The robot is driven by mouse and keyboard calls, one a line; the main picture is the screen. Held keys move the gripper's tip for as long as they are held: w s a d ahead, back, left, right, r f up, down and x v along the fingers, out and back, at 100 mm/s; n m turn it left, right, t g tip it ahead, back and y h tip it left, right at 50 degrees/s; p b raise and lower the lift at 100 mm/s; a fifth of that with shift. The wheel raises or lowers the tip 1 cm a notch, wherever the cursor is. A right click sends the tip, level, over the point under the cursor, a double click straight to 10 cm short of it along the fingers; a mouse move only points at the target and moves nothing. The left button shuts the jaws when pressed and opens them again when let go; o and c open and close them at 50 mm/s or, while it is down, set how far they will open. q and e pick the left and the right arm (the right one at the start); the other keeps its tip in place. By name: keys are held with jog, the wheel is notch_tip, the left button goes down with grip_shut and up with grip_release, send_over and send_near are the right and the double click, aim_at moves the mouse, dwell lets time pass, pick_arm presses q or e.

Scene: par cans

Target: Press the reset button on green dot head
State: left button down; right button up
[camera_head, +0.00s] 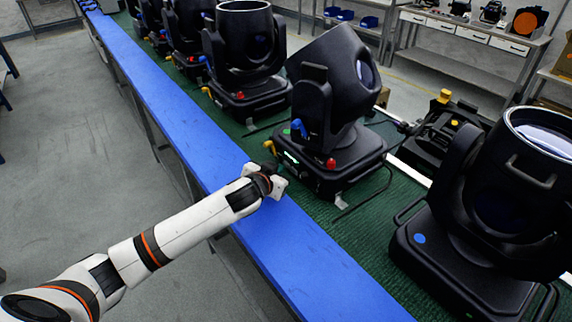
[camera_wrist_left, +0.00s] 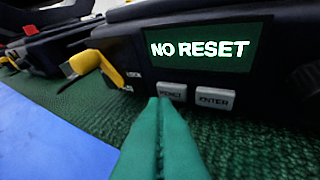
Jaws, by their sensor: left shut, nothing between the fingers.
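The green dot head is the black moving-head lamp (camera_head: 335,95) in the middle of the row, with a small green dot (camera_head: 286,131) on its base. In the left wrist view its lit display (camera_wrist_left: 203,48) reads "NO RESET" in pale letters on green. Below it are two grey buttons: a left one (camera_wrist_left: 172,91) with a blurred label, and one marked ENTER (camera_wrist_left: 215,98). My left gripper (camera_head: 279,187) is shut and empty at the base's front. Its green fingertips (camera_wrist_left: 163,102) overlap the left button's lower left edge; contact cannot be told. My right gripper is out of view.
A yellow lever (camera_wrist_left: 90,66) juts out left of the display. A black head with a blue dot (camera_head: 419,238) stands at the right, and others (camera_head: 243,50) stand behind. The blue bench edge (camera_head: 310,245) runs under my left arm. A black cable lies beside the base.

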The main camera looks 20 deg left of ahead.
pick_arm(q)
jog(key=shift+w+d, duration=0.15)
jog(key=shift+w, duration=0.15)
dwell(0.7)
jog(key=shift+s, duration=0.15)
jog(key=shift+s+a+p, duration=0.4)
jog(key=shift+s+p, duration=0.05)
jog(key=shift+s, duration=0.05)
dwell(0.4)
jog(key=shift+s+a, duration=0.2)
jog(key=shift+s, duration=0.1)
jog(key=shift+s+a+p, duration=0.25)
jog(key=shift+s+a, duration=0.1)
jog(key=shift+s, duration=0.3)
jog(key=shift+s+a+p, duration=0.3)
jog(key=shift+s+a, duration=0.05)
jog(key=shift+s, duration=0.25)
jog(key=shift+s+a+p, duration=0.25)
jog(key=shift+s+a, duration=0.1)
jog(key=shift+s, duration=0.3)
